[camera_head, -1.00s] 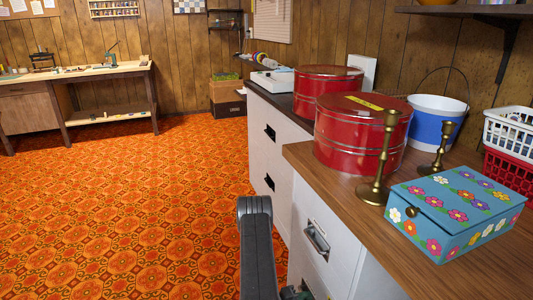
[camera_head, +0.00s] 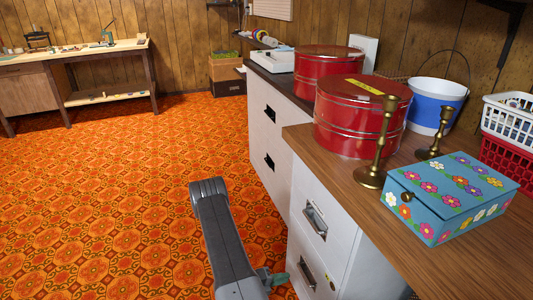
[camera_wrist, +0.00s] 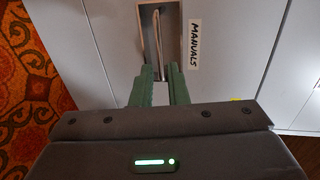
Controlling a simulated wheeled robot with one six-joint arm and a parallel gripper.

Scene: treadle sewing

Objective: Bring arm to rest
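My arm (camera_head: 220,235) reaches down in front of the grey filing cabinet (camera_head: 335,225) in the head view. My gripper (camera_wrist: 160,72) has two green fingers standing apart with an empty gap between them. The fingers point at a drawer front with a metal handle (camera_wrist: 157,38) and a label reading MANUALS (camera_wrist: 195,46). The handle shows just beyond the fingertips, and nothing is held. In the head view only a green part of the gripper (camera_head: 275,279) shows, to the left of the cabinet's lower handle (camera_head: 307,273).
The orange patterned floor (camera_head: 110,200) to the left is clear. A workbench (camera_head: 100,55) stands at the far left.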

